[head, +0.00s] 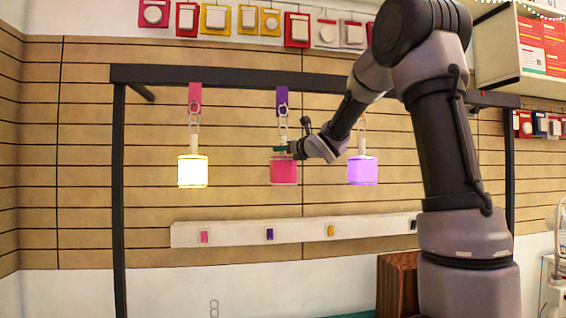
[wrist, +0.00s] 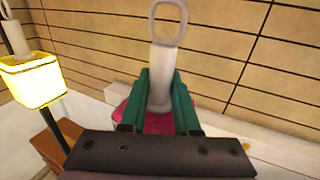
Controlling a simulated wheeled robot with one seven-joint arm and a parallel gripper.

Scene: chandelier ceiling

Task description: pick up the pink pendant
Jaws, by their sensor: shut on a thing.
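The pink pendant (head: 284,171) hangs in the middle of three pendants, below the purple tag on the dark overhead bar. Its pink shade (wrist: 125,112) shows partly in the wrist view, mostly hidden behind my gripper. Its white stem (wrist: 161,75) and top loop rise between my fingers. My gripper (wrist: 161,92), with green fingers, is shut on the pendant's white stem, just above the shade. In the head view my gripper (head: 281,149) reaches in from the right. Whether the loop still hangs on the hook above is hard to tell.
A lit yellow pendant (head: 193,171) hangs to the left and a purple pendant (head: 362,170) to the right, close to my arm. The dark frame bar (head: 240,77) runs above. A white strip with coloured switches (head: 250,233) is on the wall below.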

